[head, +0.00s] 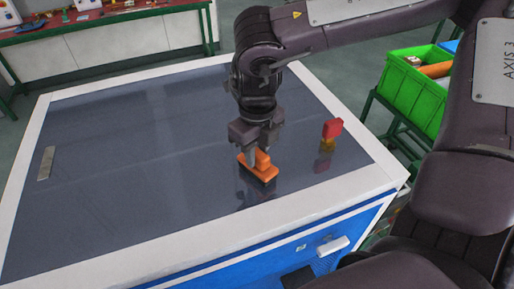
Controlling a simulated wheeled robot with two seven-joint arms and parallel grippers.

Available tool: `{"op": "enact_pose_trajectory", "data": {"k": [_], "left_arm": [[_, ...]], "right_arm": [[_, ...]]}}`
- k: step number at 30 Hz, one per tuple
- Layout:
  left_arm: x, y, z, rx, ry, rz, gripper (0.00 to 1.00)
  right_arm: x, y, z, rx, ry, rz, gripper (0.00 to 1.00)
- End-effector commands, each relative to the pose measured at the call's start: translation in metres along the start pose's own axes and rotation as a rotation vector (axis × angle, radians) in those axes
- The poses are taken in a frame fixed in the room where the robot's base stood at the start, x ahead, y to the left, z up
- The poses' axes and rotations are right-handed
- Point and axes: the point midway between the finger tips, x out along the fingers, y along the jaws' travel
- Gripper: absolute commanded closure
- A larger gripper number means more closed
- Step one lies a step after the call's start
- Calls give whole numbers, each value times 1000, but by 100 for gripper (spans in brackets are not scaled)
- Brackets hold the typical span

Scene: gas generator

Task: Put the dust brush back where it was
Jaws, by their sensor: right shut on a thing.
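The dust brush (259,171) has an orange body and a dark underside. It is low over the dark table top (120,150), right of its middle; I cannot tell whether it touches the surface. My right gripper (259,157) points down from above and is shut on the brush's raised orange grip. The fingers partly hide the grip. My left gripper is not in view.
A red and yellow block (331,130) stands on the table to the right of the brush. A flat light strip (46,163) lies at the far left. A green crate (413,90) stands beyond the right edge.

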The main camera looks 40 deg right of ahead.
Motion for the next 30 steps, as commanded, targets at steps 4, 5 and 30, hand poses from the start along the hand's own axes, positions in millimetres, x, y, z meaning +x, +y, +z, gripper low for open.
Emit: {"op": "enact_pose_trajectory", "data": {"k": [4, 5, 30], "left_arm": [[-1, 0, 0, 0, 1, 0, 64], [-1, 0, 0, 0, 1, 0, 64], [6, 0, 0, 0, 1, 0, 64]], "right_arm": [[4, 0, 0, 0, -2, -1, 100], [4, 0, 0, 0, -2, -1, 100], [-11, 0, 2, -1, -7, -2, 53]]}}
